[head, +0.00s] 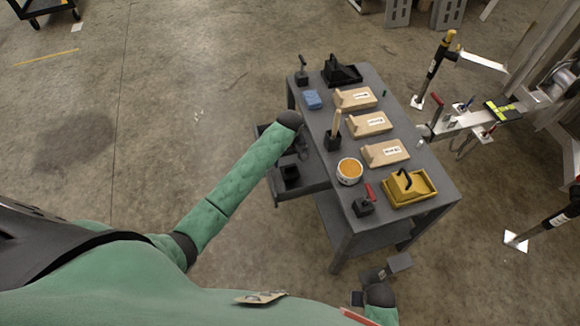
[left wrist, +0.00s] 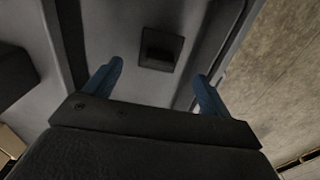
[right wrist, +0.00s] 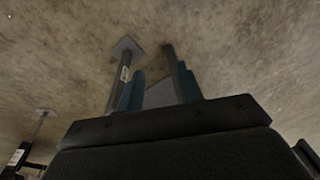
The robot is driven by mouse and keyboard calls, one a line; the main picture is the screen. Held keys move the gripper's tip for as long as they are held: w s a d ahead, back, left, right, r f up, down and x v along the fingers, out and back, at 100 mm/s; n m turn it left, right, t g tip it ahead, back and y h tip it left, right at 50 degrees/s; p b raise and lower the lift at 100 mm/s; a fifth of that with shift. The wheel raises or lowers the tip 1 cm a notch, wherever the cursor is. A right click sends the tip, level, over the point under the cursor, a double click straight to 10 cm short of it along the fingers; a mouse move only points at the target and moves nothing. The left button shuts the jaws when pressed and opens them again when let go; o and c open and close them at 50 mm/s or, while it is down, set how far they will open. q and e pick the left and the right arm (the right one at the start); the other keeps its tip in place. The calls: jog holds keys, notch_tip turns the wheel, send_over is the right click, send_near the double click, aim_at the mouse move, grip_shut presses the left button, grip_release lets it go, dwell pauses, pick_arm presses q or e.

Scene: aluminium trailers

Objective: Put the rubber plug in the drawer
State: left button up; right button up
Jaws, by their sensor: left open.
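The grey drawer (head: 308,184) stands open on the left side of the grey workbench. A small black square block (head: 290,173), perhaps the rubber plug, is in the drawer; it also shows in the left wrist view (left wrist: 160,49). My left gripper (head: 300,146) is over the drawer's back part, partly hidden by its own wrist. In the left wrist view its blue fingers (left wrist: 157,82) are apart and empty, with the black block beyond them. My right gripper (head: 395,265) is low beside the bench's near end. Its fingers (right wrist: 156,82) are apart, over the floor.
The bench top (head: 330,178) carries several tan blocks (head: 368,123), a blue sponge-like block (head: 313,99), an orange-topped tub (head: 349,171), a yellow tray (head: 411,187) and black-based handled tools (head: 333,140). A metal trailer frame (head: 480,118) stands to the right.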

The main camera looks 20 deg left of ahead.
aim_at(290, 167)
pick_arm(q)
jog(key=shift+r, duration=2.55)
pick_arm(e)
jog(key=shift+w+a+r, duration=0.15)
jog(key=shift+w+r, duration=0.05)
jog(key=shift+r, duration=0.55)
jog(key=shift+w+a+r, duration=0.1)
jog(key=shift+w+r, duration=0.05)
jog(key=shift+r, duration=0.6)
pick_arm(q)
jog(key=shift+s, duration=0.1)
jog(key=s+d+m+t, duration=0.2)
jog(key=s+m, duration=0.3)
jog(key=s, duration=1.2)
jog(key=s+a+r+m+t, duration=0.15)
jog(key=s+r, duration=0.25)
jog(key=s, duration=0.5)
jog(key=s+a+r+m, duration=0.2)
jog(key=s+r, duration=0.2)
jog(key=s, duration=0.4)
jog(key=s+d+f+g, duration=0.1)
jog(key=d+f, duration=0.1)
jog(key=f, duration=1)
jog(key=s+d+f+g, duration=0.1)
jog(key=d+f, duration=0.2)
jog(key=f, duration=1)
jog(key=shift+s+d+f+h, duration=0.2)
jog(key=shift+s+f+h, duration=0.1)
jog(key=shift+h, duration=0.1)
